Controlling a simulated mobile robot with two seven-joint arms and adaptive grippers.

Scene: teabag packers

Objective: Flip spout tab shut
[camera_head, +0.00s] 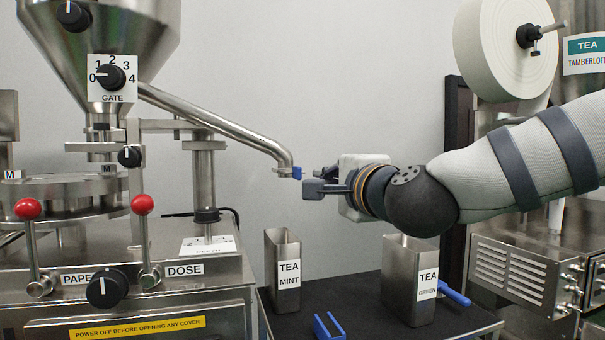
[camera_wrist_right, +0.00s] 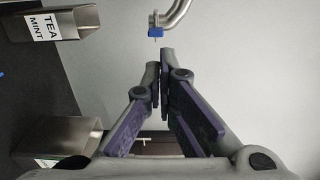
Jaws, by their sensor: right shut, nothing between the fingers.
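The spout (camera_head: 220,124) is a bent steel pipe running down to the right from the hopper in the head view. Its blue tab (camera_head: 297,173) sits at the pipe's lower end. In the right wrist view the blue tab (camera_wrist_right: 155,32) shows just beyond the fingertips, below the pipe end (camera_wrist_right: 175,14). My right gripper (camera_head: 307,181) is shut and empty, its fingertips close to the tab on its right side. The wrist view shows the fingers (camera_wrist_right: 160,75) together, with a small gap to the tab. Whether the tab is open or shut is unclear. My left gripper is out of view.
A TEA MINT tin (camera_head: 283,270) and a TEA GREEN tin (camera_head: 411,280) stand on the dark table (camera_head: 360,302) below. A blue scoop-like piece (camera_head: 328,327) lies between them. The hopper (camera_head: 100,40) and levers are at left.

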